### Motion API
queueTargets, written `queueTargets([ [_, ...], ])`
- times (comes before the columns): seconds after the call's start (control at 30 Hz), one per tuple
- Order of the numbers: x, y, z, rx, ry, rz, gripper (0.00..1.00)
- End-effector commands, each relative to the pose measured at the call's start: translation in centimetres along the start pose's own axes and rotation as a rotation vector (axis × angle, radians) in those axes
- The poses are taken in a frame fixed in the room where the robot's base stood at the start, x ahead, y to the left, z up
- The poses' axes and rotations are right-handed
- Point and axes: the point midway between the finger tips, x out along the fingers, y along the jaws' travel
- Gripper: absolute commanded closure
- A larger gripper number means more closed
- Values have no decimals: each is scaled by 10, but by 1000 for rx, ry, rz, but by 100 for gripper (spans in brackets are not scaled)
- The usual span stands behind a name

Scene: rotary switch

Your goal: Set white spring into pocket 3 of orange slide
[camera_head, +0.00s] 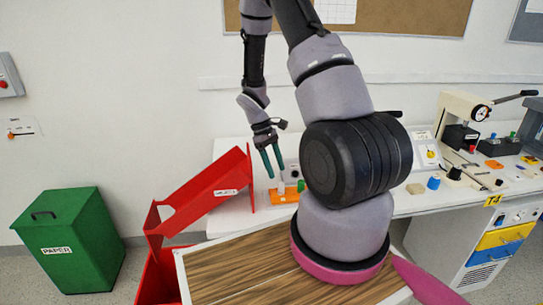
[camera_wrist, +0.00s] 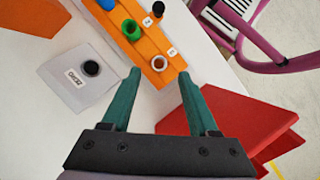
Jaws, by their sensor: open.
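The orange slide (camera_wrist: 118,16) lies on the white bench and runs diagonally across the top of the wrist view. It also shows in the head view (camera_head: 290,196). A small white ring (camera_wrist: 160,63), which looks like the white spring seen end-on, stands at its near end beside a small tag. My gripper (camera_wrist: 160,73) is open, with its teal fingertips either side of the ring in the picture and nothing visibly held. In the head view my gripper (camera_head: 273,160) points down above the slide. I cannot read which pocket is number 3.
A green ring piece (camera_wrist: 131,30), a black-topped piece (camera_wrist: 158,9) and a blue piece (camera_wrist: 106,4) stand along the slide. A grey plate with a black knob (camera_wrist: 91,68) lies to its left. A red chute (camera_head: 205,195) stands close by, left of my gripper in the head view.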

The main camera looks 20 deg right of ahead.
Motion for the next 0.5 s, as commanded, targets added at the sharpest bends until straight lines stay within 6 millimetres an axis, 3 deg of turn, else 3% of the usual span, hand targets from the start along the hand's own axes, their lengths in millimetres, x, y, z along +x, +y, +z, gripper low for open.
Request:
queueTargets([
  [0.2,-39,1,0,1,3,3,40],
  [0.5,-56,0,0,5,6,2,40],
])
